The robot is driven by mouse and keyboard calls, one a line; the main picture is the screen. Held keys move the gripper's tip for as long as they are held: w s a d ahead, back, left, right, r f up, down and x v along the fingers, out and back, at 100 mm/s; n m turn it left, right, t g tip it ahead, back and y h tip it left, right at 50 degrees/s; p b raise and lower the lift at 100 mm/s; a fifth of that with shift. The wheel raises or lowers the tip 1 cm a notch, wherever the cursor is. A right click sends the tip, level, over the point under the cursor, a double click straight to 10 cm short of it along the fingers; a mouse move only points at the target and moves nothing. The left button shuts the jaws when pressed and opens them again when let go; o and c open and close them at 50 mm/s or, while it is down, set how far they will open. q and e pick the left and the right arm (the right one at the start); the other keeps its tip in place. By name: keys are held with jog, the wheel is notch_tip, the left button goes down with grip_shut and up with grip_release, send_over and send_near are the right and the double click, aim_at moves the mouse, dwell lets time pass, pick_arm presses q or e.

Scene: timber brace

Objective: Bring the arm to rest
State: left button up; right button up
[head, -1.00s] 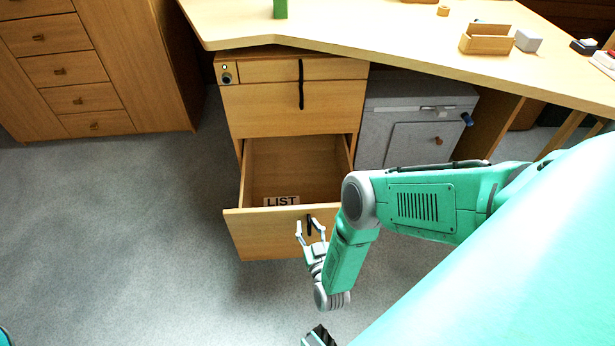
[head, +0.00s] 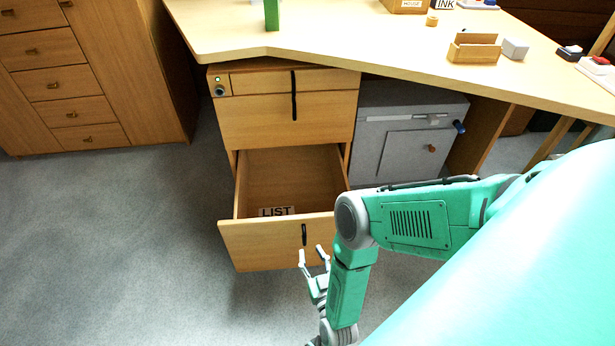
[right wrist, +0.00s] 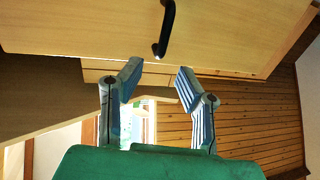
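My right gripper (head: 313,257) is open and empty, just in front of the lower edge of the open bottom drawer (head: 240,247). The drawer's black handle (head: 304,234) is a little above the fingertips, and no finger is around it. In the right wrist view the two fingers (right wrist: 158,82) stand apart, with the black handle (right wrist: 166,28) beyond them on the wooden drawer front. My green right arm comes in from the right, bent down at the elbow. My left gripper is not in view.
The desk top (head: 350,40) overhangs the drawer unit (head: 285,120). A grey cabinet (head: 410,135) stands under the desk to the right. A LIST label (head: 276,211) lies in the drawer. The carpet (head: 120,240) to the left is clear.

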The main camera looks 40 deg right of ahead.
jog(key=shift+s+a, duration=0.1)
jog(key=shift+s, duration=0.15)
dwell(0.3)
jog(key=a+r+n+g+y, duration=0.2)
jog(key=a+n+g+y, duration=0.2)
jog(key=a+g+y, duration=0.35)
jog(key=s+d+r+g, duration=0.2)
jog(key=s+r+g, duration=0.15)
jog(key=s, duration=0.25)
jog(key=s+d+r+g+h, duration=0.1)
jog(key=s+d+r+g, duration=0.1)
jog(key=s+r, duration=0.35)
jog(key=s+d+r+g, duration=0.3)
jog(key=s, duration=0.4)
notch_tip(320, 180, up, 13)
jog(key=p, duration=1.2)
jog(key=shift+a+f+n+p, duration=0.15)
jog(key=shift+a+n+p, duration=0.05)
jog(key=shift+n+p, duration=0.2)
